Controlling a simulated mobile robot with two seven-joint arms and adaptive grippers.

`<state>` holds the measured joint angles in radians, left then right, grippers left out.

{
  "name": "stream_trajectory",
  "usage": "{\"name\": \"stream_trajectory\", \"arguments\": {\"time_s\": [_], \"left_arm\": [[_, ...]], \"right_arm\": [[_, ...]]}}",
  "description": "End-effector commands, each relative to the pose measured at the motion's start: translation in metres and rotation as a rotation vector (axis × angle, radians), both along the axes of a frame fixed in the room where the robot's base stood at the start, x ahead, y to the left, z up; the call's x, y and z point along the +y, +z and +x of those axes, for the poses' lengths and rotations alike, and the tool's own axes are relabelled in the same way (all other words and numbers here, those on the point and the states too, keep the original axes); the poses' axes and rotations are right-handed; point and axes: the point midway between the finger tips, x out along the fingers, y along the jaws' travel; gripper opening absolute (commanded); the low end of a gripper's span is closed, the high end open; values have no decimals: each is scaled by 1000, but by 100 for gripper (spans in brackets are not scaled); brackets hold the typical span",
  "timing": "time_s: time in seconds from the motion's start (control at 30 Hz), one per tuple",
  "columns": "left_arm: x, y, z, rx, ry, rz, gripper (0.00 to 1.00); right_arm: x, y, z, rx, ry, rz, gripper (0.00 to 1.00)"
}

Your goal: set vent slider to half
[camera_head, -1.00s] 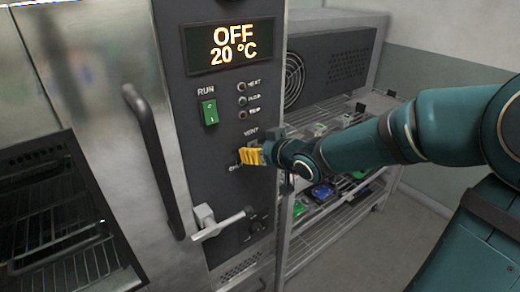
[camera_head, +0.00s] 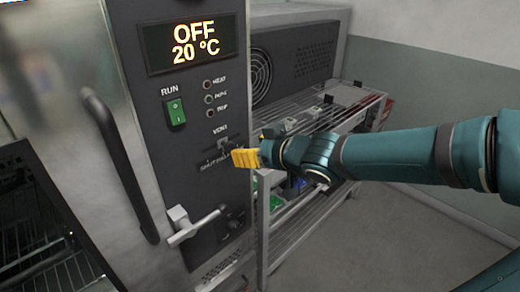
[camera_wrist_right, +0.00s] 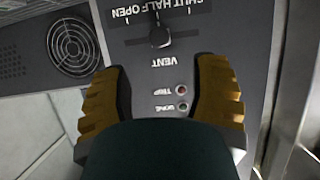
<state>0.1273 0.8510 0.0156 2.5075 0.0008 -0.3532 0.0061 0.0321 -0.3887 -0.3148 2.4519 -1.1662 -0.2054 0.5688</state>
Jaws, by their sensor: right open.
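The vent slider shows in the wrist view as a dark knob (camera_wrist_right: 159,37) on a short slot below the upside-down words SHUT, HALF and OPEN. The knob sits near the middle of the slot, by the HALF label. In the head view the slider (camera_head: 223,143) is small, under the word VENT, and its setting is hard to read. My right gripper (camera_head: 246,158) has yellow fingers and stands in front of the panel, just right of and below the slider. In the wrist view its fingers (camera_wrist_right: 163,65) are apart and empty, with the knob beyond their tips. My left gripper is out of view.
The dark control panel carries a display (camera_head: 195,46) reading OFF 20 °C, a green RUN switch (camera_head: 176,112) and several small lamps. A door handle (camera_head: 120,165) and a lever latch (camera_head: 190,226) stick out at left. A wire rack (camera_head: 300,215) stands behind my right arm.

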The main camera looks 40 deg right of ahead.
Motion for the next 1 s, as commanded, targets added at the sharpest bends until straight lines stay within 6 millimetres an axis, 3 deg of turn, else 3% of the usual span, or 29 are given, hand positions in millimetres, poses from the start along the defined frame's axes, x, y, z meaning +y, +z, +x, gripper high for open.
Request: {"name": "stream_trajectory", "arguments": {"time_s": [0.4,1.0], "left_arm": [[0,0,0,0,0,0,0],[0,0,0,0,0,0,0]], "right_arm": [[0,10,-22,-1,5,0,60],[-1,10,-24,0,1,0,60]]}}
